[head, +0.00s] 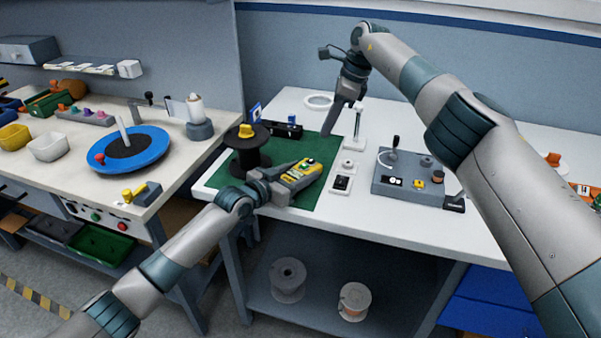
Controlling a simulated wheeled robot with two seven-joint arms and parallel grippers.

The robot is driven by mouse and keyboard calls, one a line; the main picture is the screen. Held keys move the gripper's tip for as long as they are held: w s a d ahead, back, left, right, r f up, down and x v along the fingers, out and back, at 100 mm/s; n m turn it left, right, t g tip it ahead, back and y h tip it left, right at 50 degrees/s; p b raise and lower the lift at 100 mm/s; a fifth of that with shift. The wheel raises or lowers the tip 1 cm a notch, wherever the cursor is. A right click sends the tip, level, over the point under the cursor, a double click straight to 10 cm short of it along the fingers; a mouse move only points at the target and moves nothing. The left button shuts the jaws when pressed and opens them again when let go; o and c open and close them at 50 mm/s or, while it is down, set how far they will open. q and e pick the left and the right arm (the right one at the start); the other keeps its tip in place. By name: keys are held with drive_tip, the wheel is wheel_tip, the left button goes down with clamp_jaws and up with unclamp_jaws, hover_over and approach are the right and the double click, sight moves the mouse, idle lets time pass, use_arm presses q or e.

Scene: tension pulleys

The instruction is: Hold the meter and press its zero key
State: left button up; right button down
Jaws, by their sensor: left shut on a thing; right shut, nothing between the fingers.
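The yellow and grey meter (302,173) lies over the green mat (313,195) near the front of the white table. A green key or patch and some red show on its face; I cannot tell which key is zero. My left gripper (281,184) is shut on the meter at its near left end. My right gripper (329,130) is shut and empty, pointing down above the back right part of the mat, apart from the meter. Whether the meter touches the mat is hard to tell.
A black spool with a yellow top (247,150) stands left of the meter. A white stand (354,135) and small white blocks are right of the mat. A grey fixture box (410,175) sits further right. A blue turntable (130,148) is on the left bench.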

drive_tip(key=shift+f, duration=0.1)
idle(0.7)
drive_tip(key=shift+a+r+n+t+y, duration=0.55)
drive_tip(key=shift+a+n+t+y, duration=0.3)
drive_tip(key=shift+t, duration=0.35)
drive_tip(key=shift+a+r+n+t+y, duration=0.5)
drive_tip(key=shift+a+n+t+y, duration=0.3)
drive_tip(key=shift+t, duration=0.4)
drive_tip(key=shift+d+f, duration=0.1)
hover_over(315, 165)
drive_tip(key=shift+f, duration=4.35)
drive_tip(key=shift+f, duration=0.85)
drive_tip(key=shift+r, duration=0.9)
